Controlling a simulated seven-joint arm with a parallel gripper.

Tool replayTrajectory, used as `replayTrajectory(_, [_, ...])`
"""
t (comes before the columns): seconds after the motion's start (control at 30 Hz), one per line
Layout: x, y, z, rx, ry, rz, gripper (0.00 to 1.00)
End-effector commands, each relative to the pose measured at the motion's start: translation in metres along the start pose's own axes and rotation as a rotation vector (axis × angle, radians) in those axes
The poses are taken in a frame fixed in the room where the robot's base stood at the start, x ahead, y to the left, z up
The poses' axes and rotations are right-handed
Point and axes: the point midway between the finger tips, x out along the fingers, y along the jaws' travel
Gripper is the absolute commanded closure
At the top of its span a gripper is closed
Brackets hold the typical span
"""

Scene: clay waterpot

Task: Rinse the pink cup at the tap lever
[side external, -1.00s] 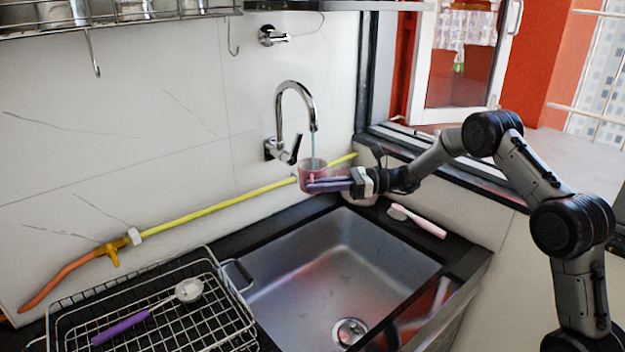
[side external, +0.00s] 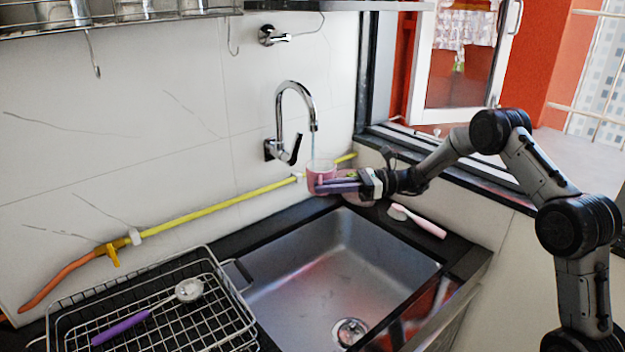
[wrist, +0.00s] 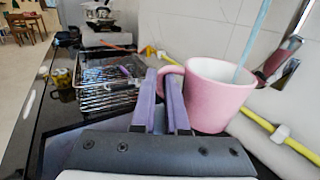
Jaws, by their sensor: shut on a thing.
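The pink cup (side external: 314,183) is upright beneath the curved chrome tap (side external: 289,86), above the back edge of the sink. My gripper (side external: 338,187) comes from the right with its purple fingers shut on the cup's handle. In the wrist view the cup (wrist: 222,104) is to the right of the fingers (wrist: 168,85), with its handle (wrist: 171,72) between their tips. A thin bluish stream (side external: 312,145) drops from the spout into the cup; it also shows in the wrist view (wrist: 252,40). The black tap lever (side external: 295,150) is at the tap's base on the wall.
The steel sink (side external: 320,265) is empty below. A yellow hose (side external: 220,205) runs along the wall behind the cup. A pink-handled brush (side external: 425,225) lies on the right ledge. A wire rack (side external: 215,330) with a purple-handled utensil (side external: 125,328) is at left.

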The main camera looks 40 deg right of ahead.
Motion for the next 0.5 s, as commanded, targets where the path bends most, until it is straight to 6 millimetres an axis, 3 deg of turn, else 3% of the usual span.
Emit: replayTrajectory(0.5, [-0.018, 0.034, 0.001, -0.002, -0.002, 0.000, 1.00])
